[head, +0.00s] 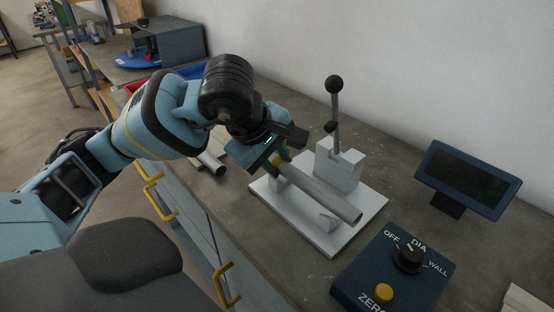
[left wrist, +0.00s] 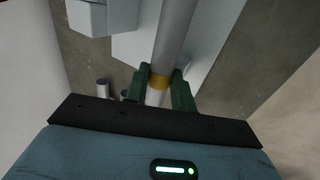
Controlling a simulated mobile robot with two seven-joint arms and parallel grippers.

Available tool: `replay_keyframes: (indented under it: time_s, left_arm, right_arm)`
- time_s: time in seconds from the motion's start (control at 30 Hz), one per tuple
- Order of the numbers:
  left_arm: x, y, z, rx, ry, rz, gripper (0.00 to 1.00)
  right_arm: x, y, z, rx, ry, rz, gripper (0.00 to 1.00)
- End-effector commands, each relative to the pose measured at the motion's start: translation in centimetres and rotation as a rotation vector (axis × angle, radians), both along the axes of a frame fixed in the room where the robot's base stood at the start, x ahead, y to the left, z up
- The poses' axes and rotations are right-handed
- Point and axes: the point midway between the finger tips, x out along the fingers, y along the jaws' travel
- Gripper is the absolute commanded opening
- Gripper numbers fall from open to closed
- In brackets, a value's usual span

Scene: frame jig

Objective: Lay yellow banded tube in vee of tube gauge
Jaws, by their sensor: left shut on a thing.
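The yellow banded tube (head: 318,188) is a grey metal tube with a yellow band near my left gripper. My left gripper (head: 281,161) is shut on it near its left end. The left wrist view shows the green fingers (left wrist: 165,88) on either side of the yellow band (left wrist: 159,82). The tube extends over the white tube gauge (head: 350,232), along the front of its upright block. A small vee block (head: 327,223) shows below the tube's right part; I cannot tell whether the tube touches it. My right gripper is not in view.
Another grey tube (head: 213,163) lies on the bench behind my left gripper. A lever with a black knob (head: 334,84) rises from the gauge. A dark display (head: 468,178) stands at right, and a blue control box (head: 395,272) sits in front.

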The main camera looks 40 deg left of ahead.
Motion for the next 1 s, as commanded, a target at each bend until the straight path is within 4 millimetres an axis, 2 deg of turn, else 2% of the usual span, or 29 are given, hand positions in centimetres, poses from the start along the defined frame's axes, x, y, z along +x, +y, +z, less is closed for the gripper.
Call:
replay_keyframes:
  time_s: [0.03,0.2,0.23,0.37,0.73,0.87,0.93,1.0]
  left_arm:
    - [-0.5,-0.2,-1.5,0.004,0.045,-0.008,0.0]
    - [-0.5,-0.2,-1.6,0.005,0.046,-0.007,0.0]
    - [-0.5,-0.2,-1.6,0.005,0.046,-0.007,0.26]
    - [-0.5,-0.2,-1.6,0.006,0.047,-0.007,0.43]
    - [-0.7,-0.2,-1.2,0.006,0.045,-0.007,0.45]
    - [-1.3,-0.1,0.4,0.006,0.036,-0.006,0.45]
    - [-1.8,0.0,1.6,0.008,0.026,-0.007,0.5]
    - [-2.2,0.1,2.9,0.006,0.019,-0.004,0.5]
  right_arm:
    - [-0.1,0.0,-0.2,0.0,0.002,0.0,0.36]
    - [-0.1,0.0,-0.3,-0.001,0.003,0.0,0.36]
    - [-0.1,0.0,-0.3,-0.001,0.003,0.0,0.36]
    - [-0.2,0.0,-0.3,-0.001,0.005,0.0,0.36]
    - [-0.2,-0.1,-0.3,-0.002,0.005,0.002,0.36]
    - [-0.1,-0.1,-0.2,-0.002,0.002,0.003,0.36]
    - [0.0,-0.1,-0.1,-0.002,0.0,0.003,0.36]
    - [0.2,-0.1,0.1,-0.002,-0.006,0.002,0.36]
